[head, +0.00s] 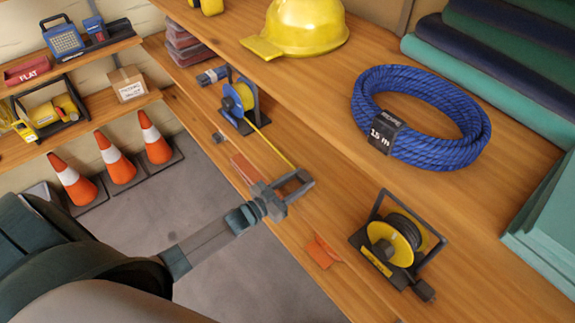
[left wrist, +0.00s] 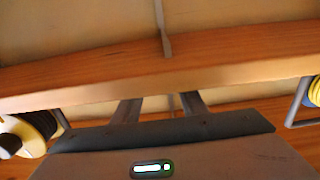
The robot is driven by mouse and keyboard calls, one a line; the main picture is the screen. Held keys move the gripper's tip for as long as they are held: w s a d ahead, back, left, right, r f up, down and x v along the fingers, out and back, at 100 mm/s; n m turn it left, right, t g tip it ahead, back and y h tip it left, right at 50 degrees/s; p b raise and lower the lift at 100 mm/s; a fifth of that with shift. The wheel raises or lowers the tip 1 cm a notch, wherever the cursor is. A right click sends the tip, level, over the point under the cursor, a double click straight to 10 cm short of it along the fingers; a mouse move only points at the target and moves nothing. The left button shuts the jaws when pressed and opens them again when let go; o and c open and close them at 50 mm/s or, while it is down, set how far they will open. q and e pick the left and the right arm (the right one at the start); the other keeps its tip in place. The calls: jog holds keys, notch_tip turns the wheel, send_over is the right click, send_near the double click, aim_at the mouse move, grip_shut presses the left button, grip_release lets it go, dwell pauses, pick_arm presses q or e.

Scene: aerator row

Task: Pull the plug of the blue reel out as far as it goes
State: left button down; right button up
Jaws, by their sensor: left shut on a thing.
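The blue reel (head: 238,97) stands in its dark frame on the lower wooden shelf, near the left end. A yellow cable (head: 272,146) runs out from it in a straight line toward the lower right, to my left gripper (head: 297,182). My left gripper is shut on the plug at the cable's end, over the shelf's front part; the jaws hide most of the plug. My right gripper is not in view.
A yellow reel with black cable (head: 397,240) stands further right on the same shelf. An orange tag (head: 322,252) and a reddish block (head: 245,168) are along the front edge. The upper shelf holds a yellow helmet (head: 300,28) and a blue rope coil (head: 420,118).

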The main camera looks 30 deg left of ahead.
pick_arm(q)
jog(key=shift+s+d, duration=0.3)
jog(key=shift+d, duration=0.55)
jog(key=shift+s+d, duration=0.1)
jog(key=c, duration=1.1)
grip_release()
